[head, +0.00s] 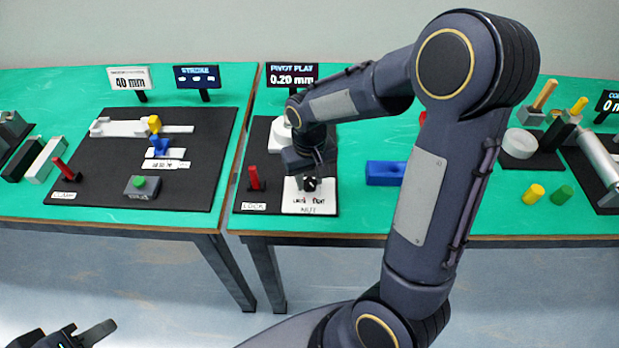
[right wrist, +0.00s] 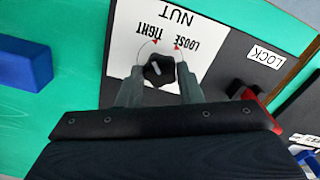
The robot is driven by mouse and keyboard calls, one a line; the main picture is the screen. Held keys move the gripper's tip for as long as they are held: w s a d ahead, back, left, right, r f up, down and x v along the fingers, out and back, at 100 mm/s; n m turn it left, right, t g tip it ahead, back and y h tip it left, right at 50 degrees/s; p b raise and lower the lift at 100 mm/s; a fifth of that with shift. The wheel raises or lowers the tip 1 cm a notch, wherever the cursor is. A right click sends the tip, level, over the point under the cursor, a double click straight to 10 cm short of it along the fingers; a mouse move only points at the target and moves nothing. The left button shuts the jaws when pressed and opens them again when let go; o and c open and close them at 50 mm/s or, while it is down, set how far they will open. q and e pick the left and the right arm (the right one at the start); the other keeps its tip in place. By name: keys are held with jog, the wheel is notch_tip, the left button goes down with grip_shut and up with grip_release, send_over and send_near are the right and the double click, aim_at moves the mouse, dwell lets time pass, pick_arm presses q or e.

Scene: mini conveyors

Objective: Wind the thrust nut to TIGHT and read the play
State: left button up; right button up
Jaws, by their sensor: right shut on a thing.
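The thrust nut (right wrist: 160,70) is a black knob on a white plate marked LOOSE, TIGHT and NUT; in the head view the plate (head: 318,208) is at the front of the middle board. In the right wrist view the lettering is upside down, with a red mark by each word. A small white mark shows on the knob; its exact heading is unclear. My right gripper (right wrist: 159,90) is shut on the nut, a finger on each side. The PIVOT PLAY display (head: 291,76) reads 0.20 mm. My left gripper (head: 75,336) is at the lower left, cut off by the frame edge.
A red LOCK lever (head: 256,178) stands just left of the nut plate. A blue block (head: 386,173) lies to the right. The left table holds the STROKE board (head: 185,195). A gap separates the tables. My right arm hides part of the middle table.

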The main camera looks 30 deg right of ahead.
aim_at(310, 183)
jog(key=shift+m, duration=1.1)
jog(key=o, duration=1)
jog(key=shift+c, duration=0.2)
notch_tip(310, 183, up, 8)
jog(key=shift+f, duration=0.2)
jog(key=shift+r, duration=0.1)
